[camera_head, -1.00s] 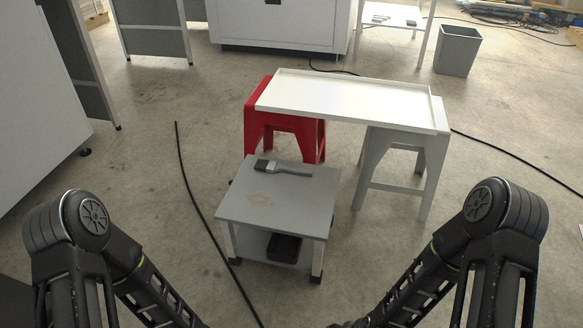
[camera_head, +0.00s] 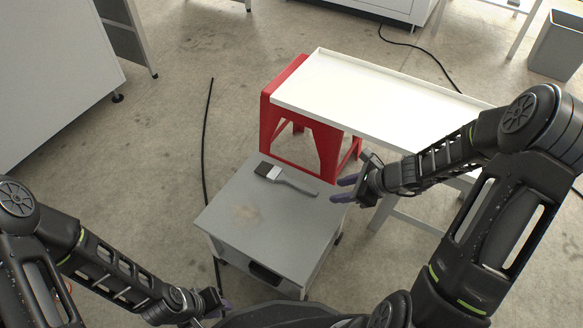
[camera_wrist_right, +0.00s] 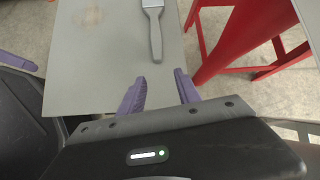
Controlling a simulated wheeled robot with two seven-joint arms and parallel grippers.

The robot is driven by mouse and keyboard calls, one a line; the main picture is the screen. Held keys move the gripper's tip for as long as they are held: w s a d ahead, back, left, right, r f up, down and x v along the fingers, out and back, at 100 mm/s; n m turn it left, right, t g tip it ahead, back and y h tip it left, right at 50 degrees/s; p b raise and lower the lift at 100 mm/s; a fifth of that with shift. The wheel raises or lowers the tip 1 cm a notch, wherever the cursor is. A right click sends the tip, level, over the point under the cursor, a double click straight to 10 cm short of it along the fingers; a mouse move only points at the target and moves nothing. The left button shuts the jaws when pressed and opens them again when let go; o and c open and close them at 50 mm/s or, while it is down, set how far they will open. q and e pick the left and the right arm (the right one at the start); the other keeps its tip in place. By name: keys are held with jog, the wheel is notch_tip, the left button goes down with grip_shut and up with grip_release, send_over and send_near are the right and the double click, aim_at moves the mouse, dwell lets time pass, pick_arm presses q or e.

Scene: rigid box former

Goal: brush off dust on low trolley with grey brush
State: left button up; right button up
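The low grey trolley (camera_head: 290,225) stands in front of me, and a brownish dust patch (camera_head: 246,214) lies on its top, left of the middle. The grey brush (camera_head: 288,180) lies flat toward the trolley's far edge, dark bristles to the left and grey handle pointing right. My right gripper (camera_head: 343,189) is open and empty beside the trolley's right edge, close to the handle end. In the right wrist view the brush handle (camera_wrist_right: 156,40) is ahead of the two purple fingers (camera_wrist_right: 158,92), apart from them. My left gripper (camera_head: 222,306) is low in front of the trolley; its fingers are barely visible.
A white tray-like board (camera_head: 365,95) rests on a red stool (camera_head: 300,135) and a grey stool behind the trolley, close to my right arm. A black cable (camera_head: 206,130) runs along the floor at left. A grey bin (camera_head: 556,45) stands at far right.

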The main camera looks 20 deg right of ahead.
aim_at(305, 187)
jog(key=shift+w+a+r+m+t+y, duration=0.15)
jog(key=shift+w+a+r+m+y, duration=0.2)
jog(key=shift+w+r, duration=0.15)
jog(key=shift+w+a+r+m+t+y, duration=0.15)
jog(key=shift+w+a+r+m+y, duration=0.15)
jog(key=shift+w, duration=0.2)
jog(key=shift+s+a+r, duration=0.1)
jog(key=shift+a+r, duration=0.05)
jog(key=shift+a, duration=0.05)
jog(key=shift+b+x, duration=0.7)
jog(key=shift+x, duration=0.15)
jog(key=b+x, duration=0.4)
jog(key=x, duration=0.3)
jog(key=shift+s+d+b, duration=0.15)
jog(key=shift+b, duration=0.2)
jog(key=shift+b+x, duration=0.4)
jog(key=shift+x, duration=0.4)
grip_shut()
jog(key=shift+r, duration=0.1)
